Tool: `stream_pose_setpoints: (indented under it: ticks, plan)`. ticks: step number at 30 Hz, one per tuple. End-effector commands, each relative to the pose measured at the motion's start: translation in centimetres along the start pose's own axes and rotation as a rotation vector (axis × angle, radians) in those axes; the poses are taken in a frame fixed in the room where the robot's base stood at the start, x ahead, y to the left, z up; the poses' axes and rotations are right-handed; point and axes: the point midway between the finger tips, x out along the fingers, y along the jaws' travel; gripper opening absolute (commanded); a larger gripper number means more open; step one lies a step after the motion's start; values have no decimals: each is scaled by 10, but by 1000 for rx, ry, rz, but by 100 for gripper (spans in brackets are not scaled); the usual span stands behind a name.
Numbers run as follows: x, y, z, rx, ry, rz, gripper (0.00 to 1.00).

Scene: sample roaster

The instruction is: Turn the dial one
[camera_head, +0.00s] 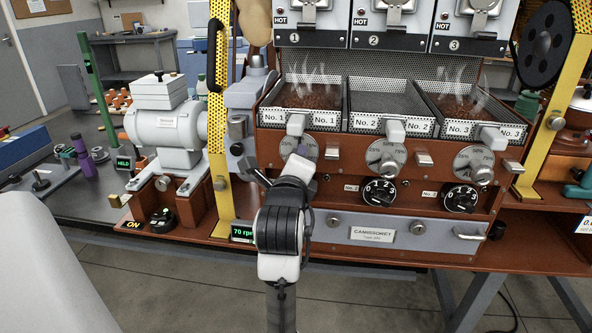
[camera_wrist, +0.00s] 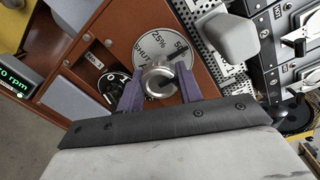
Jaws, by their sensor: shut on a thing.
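The round silver dial (camera_head: 309,147) under tray No. 1 is partly hidden behind my gripper (camera_head: 285,165) in the head view. In the wrist view its face (camera_wrist: 150,45) shows the marks SHUT, 25% and part of 50. The dial's round metal knob (camera_wrist: 158,75) sits between the two purple fingers of my gripper (camera_wrist: 158,88). The fingers are closed on the knob from both sides.
Dials two (camera_head: 387,158) and three (camera_head: 474,163) are to the right, with black knobs (camera_head: 379,192) below. Tray handle one (camera_head: 297,124) juts out just above the held dial. A yellow post (camera_head: 218,130) stands to the left. The floor in front is clear.

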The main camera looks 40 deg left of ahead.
Motion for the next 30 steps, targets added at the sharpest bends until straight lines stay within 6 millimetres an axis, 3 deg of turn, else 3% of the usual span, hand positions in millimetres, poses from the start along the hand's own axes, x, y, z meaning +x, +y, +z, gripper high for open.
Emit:
stream_pose_setpoints:
  ticks: [18,30]
  plan:
    - [0,2,-1,584,-42,-10,13]
    - [0,2,0,876,-60,-12,13]
